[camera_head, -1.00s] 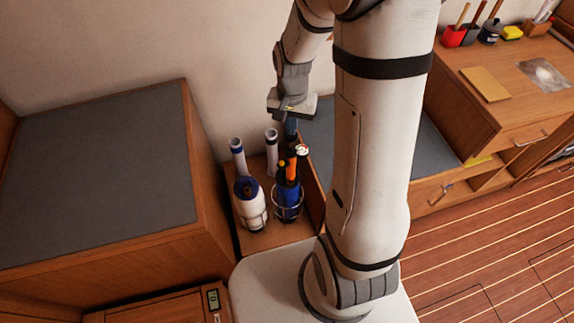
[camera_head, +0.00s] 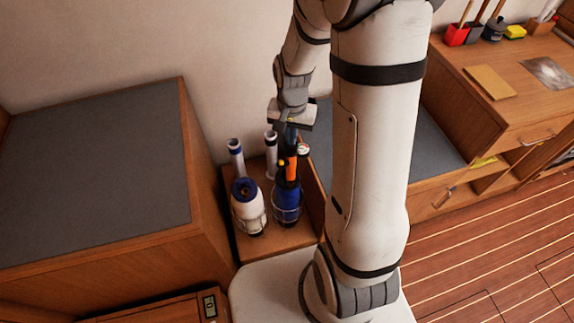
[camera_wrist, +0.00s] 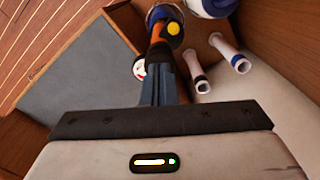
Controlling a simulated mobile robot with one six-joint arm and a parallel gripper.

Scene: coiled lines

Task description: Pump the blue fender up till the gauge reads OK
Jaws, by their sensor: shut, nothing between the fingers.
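The blue fender (camera_head: 287,207) stands upright in a wire holder on a low wooden shelf; its top also shows in the wrist view (camera_wrist: 160,13). An orange and dark pump (camera_head: 292,170) rises above it, with a yellow knob (camera_wrist: 173,28) on it. The round white gauge (camera_head: 303,149) is beside the pump and also shows in the wrist view (camera_wrist: 138,68); its reading is too small to tell. My gripper (camera_head: 290,135) is shut and empty, fingers pointing down at the top of the pump. I cannot tell whether they touch it.
A white fender (camera_head: 247,210) stands close left of the blue one. A grey-topped cabinet (camera_head: 95,165) borders the left; a wooden partition and a bench (camera_head: 432,150) border the right.

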